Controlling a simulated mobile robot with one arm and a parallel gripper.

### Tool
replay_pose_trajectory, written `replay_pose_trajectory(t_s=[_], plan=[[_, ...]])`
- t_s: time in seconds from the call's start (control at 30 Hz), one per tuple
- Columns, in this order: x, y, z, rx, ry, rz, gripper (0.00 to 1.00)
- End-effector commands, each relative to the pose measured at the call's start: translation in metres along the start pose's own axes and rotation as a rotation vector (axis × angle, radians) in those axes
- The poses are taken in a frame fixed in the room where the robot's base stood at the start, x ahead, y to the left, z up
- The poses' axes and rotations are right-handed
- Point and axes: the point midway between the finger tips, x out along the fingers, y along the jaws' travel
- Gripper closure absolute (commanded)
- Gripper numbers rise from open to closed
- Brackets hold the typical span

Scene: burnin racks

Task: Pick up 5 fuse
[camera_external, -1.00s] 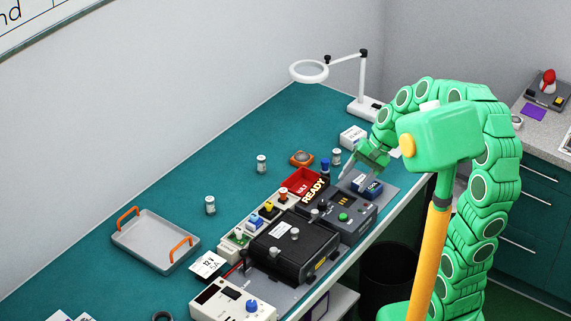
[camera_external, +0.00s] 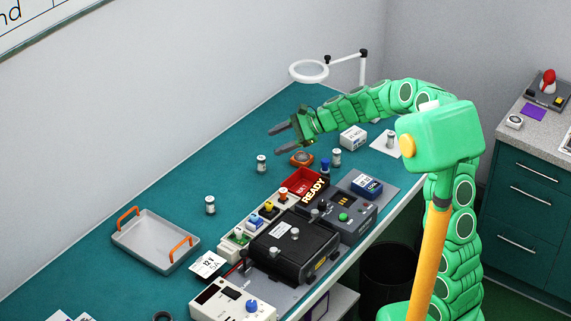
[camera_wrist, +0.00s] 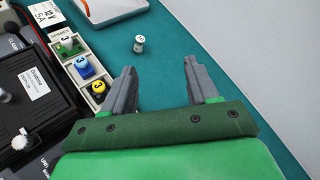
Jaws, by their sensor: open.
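Several small white-and-silver cylinders that look like fuses stand upright on the teal bench. One fuse (camera_external: 210,205) is near the grey tray, a second fuse (camera_external: 262,164) is farther back, and a third fuse (camera_external: 336,158) is beside a blue-topped piece. Another fuse (camera_external: 390,140) stands on a white card. Their numbers are too small to read in the external view. My gripper (camera_external: 274,141) is open and empty, raised above the bench's back part. In the wrist view, a fuse (camera_wrist: 139,43) stands ahead of my open fingers (camera_wrist: 160,68), apart from them; its mark looks like 3.
The tray (camera_external: 150,240) with orange handles lies at the left. A strip of coloured spares (camera_external: 262,215), a black case (camera_external: 290,250) and a control box (camera_external: 350,218) fill the front. A magnifier lamp (camera_external: 309,71) stands behind. Bench beside the wall is clear.

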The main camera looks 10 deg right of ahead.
Motion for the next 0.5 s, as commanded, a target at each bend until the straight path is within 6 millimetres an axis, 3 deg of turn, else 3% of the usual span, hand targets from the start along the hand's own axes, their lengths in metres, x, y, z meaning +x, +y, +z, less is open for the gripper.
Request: replay_pose_trajectory(t_s=[0.27,0.5], plan=[[0.046,-0.045,-0.050,0.250,-0.021,-0.115,0.41],[0.080,-0.073,-0.105,0.463,-0.018,-0.217,0.41]])
